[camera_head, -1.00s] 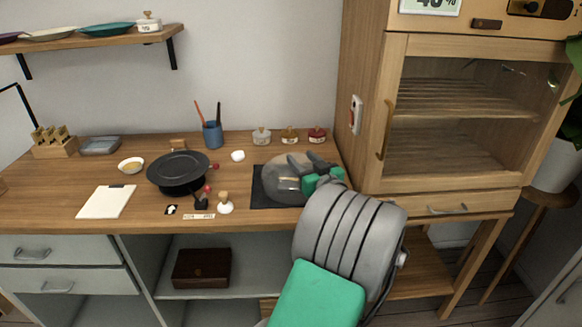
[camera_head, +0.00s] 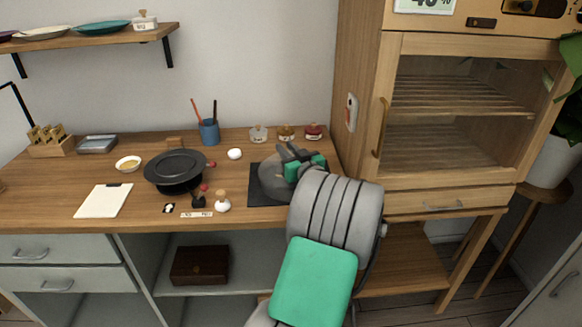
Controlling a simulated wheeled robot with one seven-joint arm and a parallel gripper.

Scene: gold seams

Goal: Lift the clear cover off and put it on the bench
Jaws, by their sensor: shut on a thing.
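The clear cover (camera_head: 272,174) is a see-through grey dome over the dark mat (camera_head: 259,198) at the right end of the bench (camera_head: 105,166). My gripper (camera_head: 287,154) is at the top of the dome and shut on the cover. My green and grey arm hides the dome's right side and part of the mat. I cannot tell whether the cover's rim touches the mat, and what is under it is not clear.
A black pan-like dish (camera_head: 177,168) stands left of the mat, with small tools in front. Three small lidded jars (camera_head: 286,133) stand behind the cover. A wooden cabinet (camera_head: 440,125) rises at the right. A white clipboard (camera_head: 104,201) lies front left.

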